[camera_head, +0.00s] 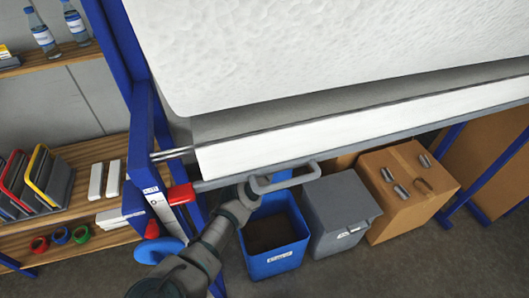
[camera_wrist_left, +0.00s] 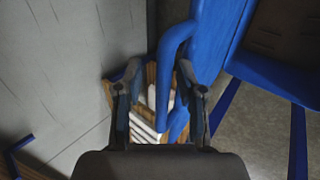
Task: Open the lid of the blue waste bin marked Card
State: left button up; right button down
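The blue bin (camera_head: 289,265) stands on the floor below the table, in the middle of the head view. Its top is open and its brown inside shows. The white label on its front is too small to read. I cannot clearly tell where its lid is. My left arm reaches over the bin's left side, and its far end (camera_head: 246,193) is by the bin's back left corner. In the left wrist view my left gripper (camera_wrist_left: 158,88) is open. A blue bar (camera_wrist_left: 174,55) shows between and beyond its fingers; I cannot tell whether they touch it.
A grey bin (camera_head: 338,205) and a cardboard box (camera_head: 408,190) stand right of the blue bin. The white-topped table (camera_head: 340,45) hangs over them, with a grey loop handle (camera_head: 284,187) at its edge. Wooden shelves (camera_head: 90,235) stand left. The floor in front is clear.

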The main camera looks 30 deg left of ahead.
pick_arm(q)
jog(key=shift+w+d+r, duration=0.2)
jog(key=shift+d+r, duration=0.05)
jog(key=shift+r, duration=0.15)
jog(key=shift+s+r, duration=0.1)
jog(key=shift+r, duration=0.1)
jog(key=v, duration=0.6)
jog(key=shift+s, duration=0.4)
jog(key=shift+f, duration=0.2)
